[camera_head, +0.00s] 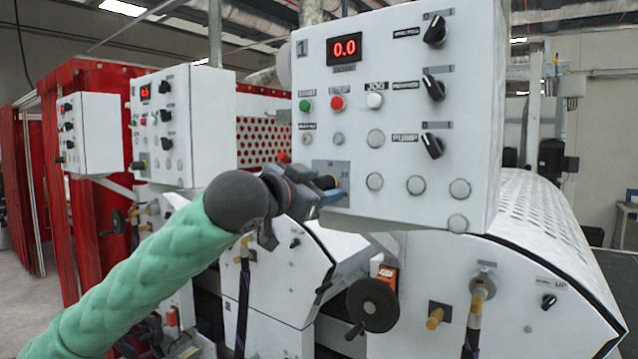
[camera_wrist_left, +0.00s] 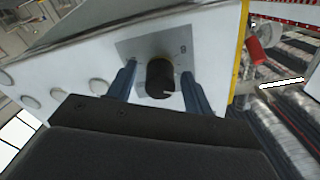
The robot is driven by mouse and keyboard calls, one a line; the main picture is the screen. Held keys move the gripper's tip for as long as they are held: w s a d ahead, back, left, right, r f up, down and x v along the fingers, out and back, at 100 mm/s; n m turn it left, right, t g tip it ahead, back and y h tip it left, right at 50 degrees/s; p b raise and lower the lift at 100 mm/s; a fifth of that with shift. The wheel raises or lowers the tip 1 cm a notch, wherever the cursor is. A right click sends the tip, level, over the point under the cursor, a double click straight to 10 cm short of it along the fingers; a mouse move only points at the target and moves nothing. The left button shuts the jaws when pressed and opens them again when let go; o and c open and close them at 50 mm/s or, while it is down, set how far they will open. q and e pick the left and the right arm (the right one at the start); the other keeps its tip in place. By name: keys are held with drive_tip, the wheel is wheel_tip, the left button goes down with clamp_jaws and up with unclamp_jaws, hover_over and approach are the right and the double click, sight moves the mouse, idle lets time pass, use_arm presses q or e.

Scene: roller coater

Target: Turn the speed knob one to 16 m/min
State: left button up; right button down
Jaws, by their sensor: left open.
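The speed knob (camera_wrist_left: 160,78) is a black round knob on a grey scale plate in the left wrist view. In the head view the knob (camera_head: 325,182) shows at the lower left of the white control box (camera_head: 430,110) marked 1. The red display (camera_head: 344,48) above reads 0.0. My left gripper (camera_head: 325,190) is at the knob; in the left wrist view its two blue fingers (camera_wrist_left: 160,85) stand open on either side of the knob, with gaps visible. The knob's exact setting is too small to read. My right gripper is not in view.
Green, red and white buttons (camera_head: 338,102) and black switches (camera_head: 433,88) sit on the same box. A handwheel (camera_head: 373,304) and a gas-like fitting (camera_head: 480,292) are below. Similar boxes (camera_head: 165,125) stand to the left.

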use_arm(q)
drive_tip(key=c, duration=1)
drive_tip(key=shift+o, duration=0.2)
drive_tip(key=shift+w, duration=0.1)
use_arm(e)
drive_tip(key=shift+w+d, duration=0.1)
use_arm(q)
drive_tip(key=shift+m, duration=0.3)
drive_tip(key=m, duration=0.2)
drive_tip(key=shift+m, duration=0.3)
drive_tip(key=m, duration=0.3)
drive_tip(key=shift+a+m+b, duration=0.1)
drive_tip(key=shift+m+b, duration=0.2)
drive_tip(key=shift+b, duration=0.1)
drive_tip(key=shift+m, duration=2.5)
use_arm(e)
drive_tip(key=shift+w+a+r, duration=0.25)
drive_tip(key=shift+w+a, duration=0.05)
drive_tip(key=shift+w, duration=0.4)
use_arm(q)
drive_tip(key=shift+f, duration=0.1)
